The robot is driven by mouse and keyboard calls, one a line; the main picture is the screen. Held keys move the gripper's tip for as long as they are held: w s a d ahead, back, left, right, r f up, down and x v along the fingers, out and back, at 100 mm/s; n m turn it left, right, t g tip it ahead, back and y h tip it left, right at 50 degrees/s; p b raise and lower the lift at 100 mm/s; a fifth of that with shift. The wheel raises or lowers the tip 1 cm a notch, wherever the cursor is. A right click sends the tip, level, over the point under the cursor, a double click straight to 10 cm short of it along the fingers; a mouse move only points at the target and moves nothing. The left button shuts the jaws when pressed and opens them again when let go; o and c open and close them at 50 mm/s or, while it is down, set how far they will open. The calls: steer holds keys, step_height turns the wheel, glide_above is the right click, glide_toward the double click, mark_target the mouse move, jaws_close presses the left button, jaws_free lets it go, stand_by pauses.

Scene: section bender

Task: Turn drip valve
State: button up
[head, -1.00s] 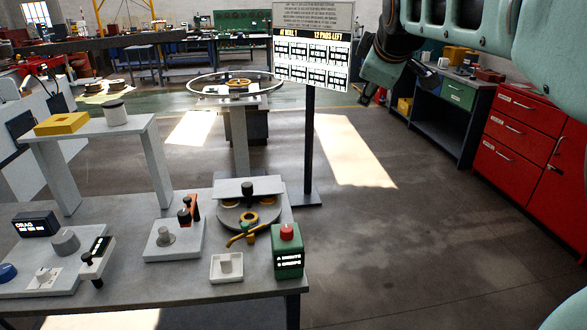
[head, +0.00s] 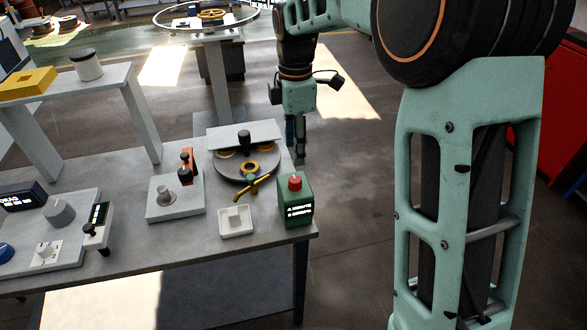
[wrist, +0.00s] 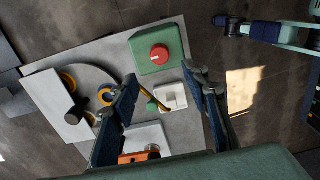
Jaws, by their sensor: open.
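The drip valve looks to be the small brass tap with a green knob (head: 250,180), in front of the round bender plate (head: 232,172) on the table. In the wrist view its green knob (wrist: 152,105) shows between my fingers, with the left finger partly covering the brass part. My gripper (head: 297,148) points down beside the right edge of the table, right of the tap and apart from it. In the wrist view my gripper (wrist: 175,80) is open with nothing between its fingers; the table lies well below.
A lever block (head: 176,198) stands left. A grey raised plate (head: 243,135) covers part of the bender.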

mark_target(295, 179)
step_height(295, 179, down, 10)
steer(key=shift+f+p, duration=0.1)
steer(key=shift+p, duration=0.2)
steer(key=shift+c, duration=0.3)
jaws_close()
steer(key=m, duration=0.3)
steer(key=shift+m+b, duration=0.3)
steer(key=shift+b, duration=0.1)
steer(key=shift+m, duration=1.8)
steer(key=shift+b, duration=0.3)
